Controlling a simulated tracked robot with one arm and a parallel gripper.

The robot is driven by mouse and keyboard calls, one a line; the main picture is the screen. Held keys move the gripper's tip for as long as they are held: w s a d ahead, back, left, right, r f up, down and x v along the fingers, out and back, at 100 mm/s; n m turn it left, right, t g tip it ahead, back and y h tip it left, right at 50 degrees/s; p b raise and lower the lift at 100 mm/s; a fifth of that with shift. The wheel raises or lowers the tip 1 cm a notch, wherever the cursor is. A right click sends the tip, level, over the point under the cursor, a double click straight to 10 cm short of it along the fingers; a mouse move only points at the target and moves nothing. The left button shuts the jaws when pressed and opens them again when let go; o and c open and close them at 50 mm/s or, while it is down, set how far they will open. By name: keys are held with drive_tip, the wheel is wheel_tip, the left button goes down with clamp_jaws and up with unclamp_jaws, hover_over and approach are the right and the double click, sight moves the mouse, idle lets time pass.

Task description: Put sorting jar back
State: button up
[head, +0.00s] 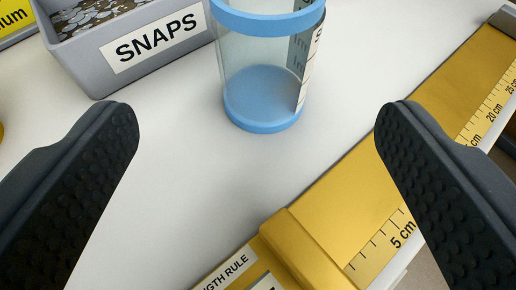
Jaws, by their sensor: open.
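The sorting jar (263,92) is a clear cylinder with a blue base and a blue upper band. It stands upright on the white table at the top middle of the view, and its top is cut off by the frame edge. A label with partly readable print is on its right side. My gripper (257,125) is open, with one dark textured finger on each side of the picture. The jar shows between the fingers and beyond their tips, and nothing is held.
A grey bin (127,45) labelled SNAPS, holding small metal discs, stands left of the jar. A yellow length rule (360,190) lies diagonally along the table's right edge. A yellow labelled item (15,18) is at top left. White table (190,180) is clear before the jar.

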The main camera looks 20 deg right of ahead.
drive_tip(key=shift+s+r+b, duration=0.2)
drive_tip(key=shift+s+b, duration=0.45)
drive_tip(key=shift+b, duration=0.2)
drive_tip(key=shift+r, duration=0.1)
drive_tip(key=w+a+r+n+t+y, duration=0.1)
drive_tip(key=a+r, duration=0.2)
drive_tip(key=r, duration=0.6)
drive_tip(key=a+r+n+t+y, duration=0.1)
drive_tip(key=a+r+y, duration=0.15)
drive_tip(key=r, duration=0.55)
drive_tip(key=w+a+r+n+t, duration=0.1)
drive_tip(key=a+r, duration=0.3)
drive_tip(key=r, duration=0.5)
drive_tip(key=s+a+r, duration=0.3)
drive_tip(key=s+r, duration=0.3)
drive_tip(key=r, duration=0.4)
drive_tip(key=s+a+r+n+y, duration=0.1)
drive_tip(key=s+a+r, duration=0.2)
drive_tip(key=s+r, duration=0.4)
wheel_tip(320, 180, up, 4)
drive_tip(key=shift+s+a+f, duration=0.15)
drive_tip(key=shift+a+f, duration=0.05)
drive_tip(key=shift+a, duration=0.1)
